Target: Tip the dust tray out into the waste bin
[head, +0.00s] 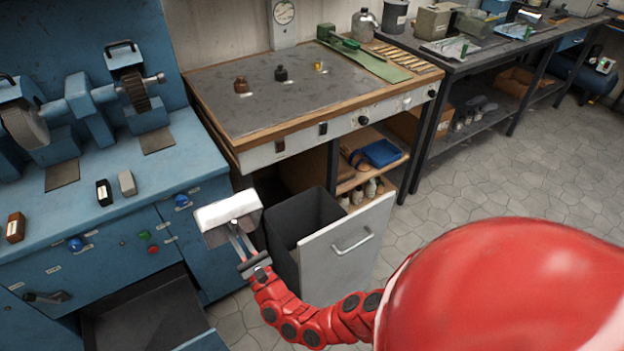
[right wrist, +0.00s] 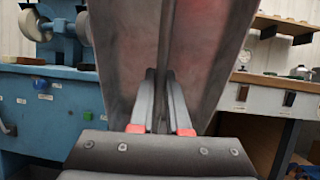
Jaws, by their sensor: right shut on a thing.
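The dust tray (head: 229,210) is a pale grey metal box in the head view, held in the air by my right gripper (head: 242,243). In the right wrist view the tray (right wrist: 170,40) fills the upper middle as a grey metal face, with the fingers (right wrist: 160,95) shut on it. I cannot see its inside or whether it holds dust. The waste bin (head: 284,250) is a dark, open-topped bin behind a pulled-out pale front panel with a handle (head: 352,243). The tray shows just left of the bin's opening. My left gripper is not in view.
The blue grinder bench (head: 110,230) stands at left, with a dark open compartment (head: 145,315) below. Tiled floor (head: 450,180) is clear at right.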

